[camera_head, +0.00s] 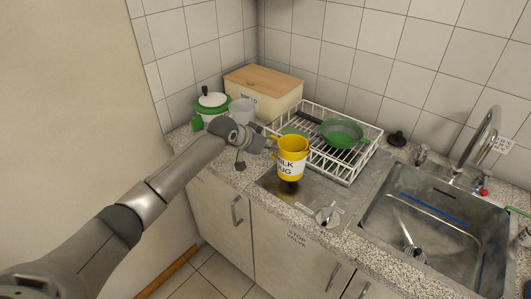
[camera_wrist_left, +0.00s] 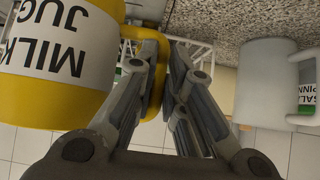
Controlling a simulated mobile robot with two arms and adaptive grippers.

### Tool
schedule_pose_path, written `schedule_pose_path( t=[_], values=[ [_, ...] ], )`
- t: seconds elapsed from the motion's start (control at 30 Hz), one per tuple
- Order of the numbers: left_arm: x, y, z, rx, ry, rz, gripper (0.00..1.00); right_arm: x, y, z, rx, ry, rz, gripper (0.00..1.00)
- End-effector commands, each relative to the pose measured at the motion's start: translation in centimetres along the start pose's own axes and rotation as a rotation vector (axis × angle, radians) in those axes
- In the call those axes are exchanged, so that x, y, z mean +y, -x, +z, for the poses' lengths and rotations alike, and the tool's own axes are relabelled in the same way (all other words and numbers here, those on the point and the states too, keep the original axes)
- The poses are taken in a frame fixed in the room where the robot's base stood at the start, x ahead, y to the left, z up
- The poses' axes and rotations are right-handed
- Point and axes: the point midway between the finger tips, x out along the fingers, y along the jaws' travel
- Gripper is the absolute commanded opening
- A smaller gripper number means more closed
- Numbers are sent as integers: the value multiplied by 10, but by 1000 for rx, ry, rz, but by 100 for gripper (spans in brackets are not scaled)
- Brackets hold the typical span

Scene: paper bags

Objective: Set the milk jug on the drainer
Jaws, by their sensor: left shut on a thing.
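The yellow milk jug (camera_head: 291,168), with a white "MILK JUG" label, is upright at the front left of the drainer. A dark patch shows below it, and it appears to be held above the metal surface. My left gripper (camera_head: 266,145) is shut at the jug's left side, on its handle. In the left wrist view the jug (camera_wrist_left: 45,100) fills the left, beside my left gripper's fingers (camera_wrist_left: 165,60). The drainer (camera_head: 366,152) is a white wire rack with a green pan (camera_head: 343,133) in it. My right gripper is not in view.
A wooden-lidded bread bin (camera_head: 263,90) stands behind the drainer. A grey mug-like container (camera_head: 242,111) and a green-and-white pot (camera_head: 211,105) stand at the left. The sink (camera_head: 440,225) and tap (camera_head: 488,135) are at the right. A small grey item (camera_head: 328,214) lies near the counter's front edge.

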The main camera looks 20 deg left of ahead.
Motion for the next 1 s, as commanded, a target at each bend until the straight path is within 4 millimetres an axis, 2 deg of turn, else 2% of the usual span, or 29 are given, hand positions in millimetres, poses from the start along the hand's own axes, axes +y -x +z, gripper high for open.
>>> schedule_pose_path(
  t=[0.2,0.47,0.5,0.67,1.0],
  values=[
    [-3,-18,19,-3,3,-1,0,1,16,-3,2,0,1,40],
    [-3,-24,25,-1,0,-1,0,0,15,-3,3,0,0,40],
    [-3,-24,26,-2,0,-1,13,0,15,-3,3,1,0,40],
    [-3,-24,26,-2,0,-1,32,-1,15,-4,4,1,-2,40],
    [-3,-22,25,-1,0,-1,32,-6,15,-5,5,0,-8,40]
  ],
)
